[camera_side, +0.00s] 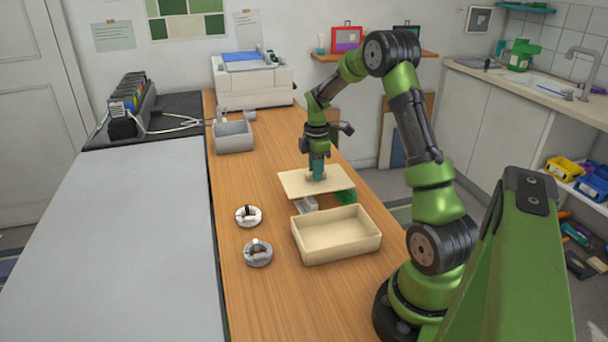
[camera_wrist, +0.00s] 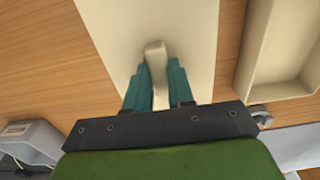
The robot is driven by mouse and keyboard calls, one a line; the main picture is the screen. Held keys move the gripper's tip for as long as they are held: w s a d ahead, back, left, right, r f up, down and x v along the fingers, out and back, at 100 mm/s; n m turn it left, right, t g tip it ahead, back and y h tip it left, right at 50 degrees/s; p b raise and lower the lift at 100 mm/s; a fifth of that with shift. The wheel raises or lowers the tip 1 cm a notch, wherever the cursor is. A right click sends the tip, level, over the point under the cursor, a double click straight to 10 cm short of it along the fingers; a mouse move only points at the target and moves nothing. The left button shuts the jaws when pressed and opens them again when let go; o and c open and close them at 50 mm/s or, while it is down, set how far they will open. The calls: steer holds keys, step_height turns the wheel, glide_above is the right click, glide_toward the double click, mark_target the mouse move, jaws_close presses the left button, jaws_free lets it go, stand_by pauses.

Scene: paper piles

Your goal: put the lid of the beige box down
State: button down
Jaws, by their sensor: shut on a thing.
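The beige lid (camera_side: 297,184) is a flat panel in the middle of the side view, behind the open beige box (camera_side: 337,236). My gripper (camera_side: 317,176) is above the lid, shut on its raised handle. In the wrist view my gripper's teal fingers (camera_wrist: 158,82) stand on both sides of the pale handle (camera_wrist: 155,50), and the lid (camera_wrist: 185,25) spreads out beneath. The lid looks roughly level and seems raised, with objects showing under its front edge. The box is empty as far as I see; part of it shows in the wrist view (camera_wrist: 285,92).
A small grey object (camera_side: 306,205) and a green object (camera_side: 346,197) lie partly under the lid. Two round dishes (camera_side: 248,216) (camera_side: 258,253) stand left of the box. A grey bin (camera_side: 233,136) and a printer (camera_side: 252,80) are further back. The wooden table (camera_side: 285,305) is clear at front left.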

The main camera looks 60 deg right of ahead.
steer(key=w+d, duration=0.2)
steer(key=w, duration=0.1)
steer(key=w+d, duration=0.3)
steer(key=w+d+f, duration=0.1)
steer(key=w+d, duration=0.1)
steer(key=w, duration=0.1)
steer(key=shift+w+d, duration=0.15)
steer(key=shift+w+f, duration=0.1)
steer(key=shift+f, duration=1.7)
steer(key=shift+f, duration=0.2)
steer(key=c, duration=1)
jaws_free()
